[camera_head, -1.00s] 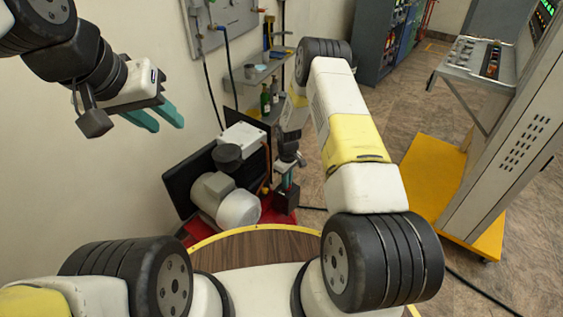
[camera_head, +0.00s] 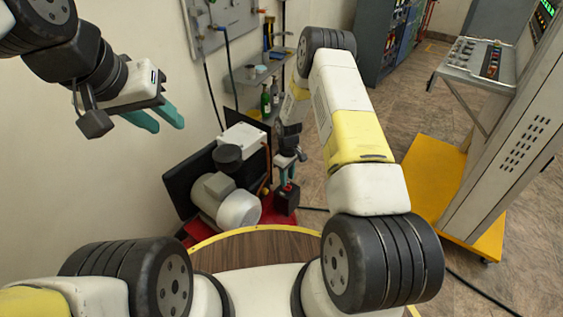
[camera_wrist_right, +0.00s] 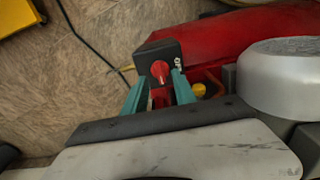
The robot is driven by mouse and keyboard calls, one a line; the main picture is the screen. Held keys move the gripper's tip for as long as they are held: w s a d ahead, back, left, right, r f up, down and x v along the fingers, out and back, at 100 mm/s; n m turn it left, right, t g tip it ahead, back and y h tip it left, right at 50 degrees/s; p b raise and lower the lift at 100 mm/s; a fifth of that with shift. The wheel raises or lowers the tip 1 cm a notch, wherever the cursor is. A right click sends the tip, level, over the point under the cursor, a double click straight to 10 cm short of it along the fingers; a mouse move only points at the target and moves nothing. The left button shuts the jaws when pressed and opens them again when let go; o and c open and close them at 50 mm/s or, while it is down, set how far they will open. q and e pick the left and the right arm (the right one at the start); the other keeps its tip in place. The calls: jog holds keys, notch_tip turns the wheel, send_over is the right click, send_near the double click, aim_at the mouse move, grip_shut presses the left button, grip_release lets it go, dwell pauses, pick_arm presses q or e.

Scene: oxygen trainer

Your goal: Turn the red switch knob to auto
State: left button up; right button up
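The red switch knob (camera_wrist_right: 160,70) sits on the front of a small black box (camera_wrist_right: 172,50) in the right wrist view. In the head view the red knob (camera_head: 288,187) shows on top of the black box (camera_head: 286,202), just below my right gripper (camera_head: 287,174). In the wrist view the two teal fingers of my right gripper (camera_wrist_right: 160,82) are apart, one on each side of the knob, with visible gaps. I cannot tell how far the fingertips are from the box. My left gripper (camera_head: 170,126) is open and empty in the air at the left.
A grey motor (camera_head: 225,202) stands beside the black box on a red base (camera_wrist_right: 215,45). A wall shelf (camera_head: 258,75) with bottles is behind. A grey control cabinet (camera_head: 515,140) on a yellow base (camera_head: 425,190) stands at the right. Cables lie on the floor.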

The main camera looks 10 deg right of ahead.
notch_tip(320, 180, up, 5)
dwell(0.6)
jog(key=s+d+r+m+t, duration=0.1)
jog(key=s+r+m, duration=0.15)
jog(key=r, duration=1.15)
jog(key=s+d+r+m+t, duration=0.1)
jog(key=s+r+t, duration=0.15)
jog(key=r, duration=1.15)
jog(key=s+r+m+t, duration=0.1)
jog(key=s+r, duration=0.4)
jog(key=s, duration=0.3)
jog(key=s+r+m+y, duration=0.1)
jog(key=s+r+m, duration=0.1)
jog(key=s+r, duration=0.3)
jog(key=s+r+m+t+y, duration=0.1)
jog(key=s+r, duration=0.5)
jog(key=s, duration=0.7)
jog(key=shift+a+m+t, duration=0.35)
jog(key=shift+a, duration=0.05)
